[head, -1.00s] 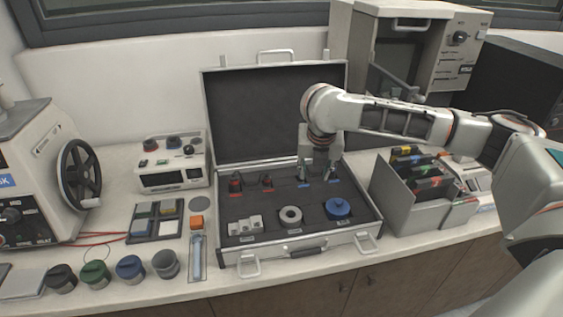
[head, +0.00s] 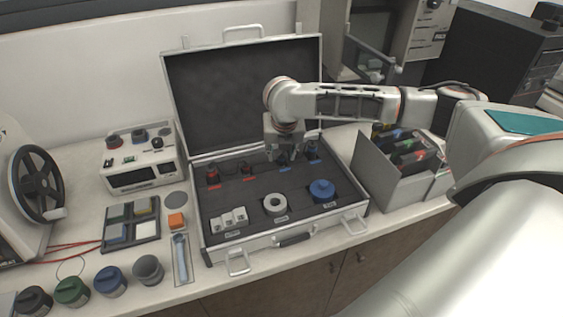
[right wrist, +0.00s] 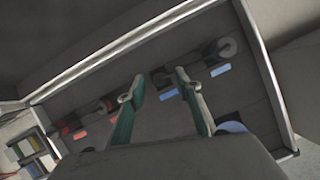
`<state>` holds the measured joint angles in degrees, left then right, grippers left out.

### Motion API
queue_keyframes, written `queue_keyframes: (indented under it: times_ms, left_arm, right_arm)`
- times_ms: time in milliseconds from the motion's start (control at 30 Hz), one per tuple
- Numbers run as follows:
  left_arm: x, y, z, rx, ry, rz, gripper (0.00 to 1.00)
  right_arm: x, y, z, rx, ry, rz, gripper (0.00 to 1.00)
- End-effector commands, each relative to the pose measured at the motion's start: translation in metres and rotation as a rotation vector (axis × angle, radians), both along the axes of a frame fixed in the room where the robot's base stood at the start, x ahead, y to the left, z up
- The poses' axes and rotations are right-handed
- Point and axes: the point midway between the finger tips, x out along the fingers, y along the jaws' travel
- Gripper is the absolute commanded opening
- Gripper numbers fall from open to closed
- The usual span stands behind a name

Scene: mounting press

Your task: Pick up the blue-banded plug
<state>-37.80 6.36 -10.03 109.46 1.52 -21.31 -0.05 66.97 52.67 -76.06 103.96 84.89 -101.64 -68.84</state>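The open case (head: 212,243) holds a row of small dark plugs at the back of its foam. Two blue-marked plugs are at the right of this row. One (head: 284,158) is at my right gripper (head: 285,157), and the other (head: 311,151) stands just right of it. In the right wrist view my right gripper (right wrist: 157,85) has its two fingers apart. The nearer dark plug (right wrist: 162,77) and its blue label (right wrist: 169,94) appear between the fingers; contact cannot be told. The other plug (right wrist: 226,48) is clear of the fingers. My left gripper is out of view.
Two red-marked plugs (head: 212,174) (head: 247,169) stand left in the row. A grey block (head: 230,219), a ring (head: 275,204) and a blue round part (head: 322,191) fill the case's front. The raised lid (head: 240,95) is behind; a grey folder box (head: 390,183) is to the right.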

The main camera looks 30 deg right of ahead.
Motion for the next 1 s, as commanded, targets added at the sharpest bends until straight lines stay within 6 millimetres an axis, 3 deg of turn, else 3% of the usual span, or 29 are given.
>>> queue_keyframes:
  times_ms: [300, 433, 467, 833, 1000]
  left_arm:
    - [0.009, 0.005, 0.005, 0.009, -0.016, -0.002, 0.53]
    - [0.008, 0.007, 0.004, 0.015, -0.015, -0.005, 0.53]
    - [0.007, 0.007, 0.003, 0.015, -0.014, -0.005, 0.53]
    - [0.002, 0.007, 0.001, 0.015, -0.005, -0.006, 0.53]
    - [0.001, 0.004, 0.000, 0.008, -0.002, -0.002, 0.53]
  right_arm:
    - [0.002, -0.001, -0.006, 0.000, 0.000, 0.000, 0.34]
    - [0.002, -0.001, -0.006, 0.000, 0.000, 0.001, 0.03]
    - [0.002, -0.001, -0.006, -0.001, -0.001, 0.001, 0.00]
    - [0.002, -0.001, -0.005, 0.000, -0.001, 0.000, 0.00]
    - [0.003, -0.001, 0.006, 0.001, -0.003, 0.001, 0.00]
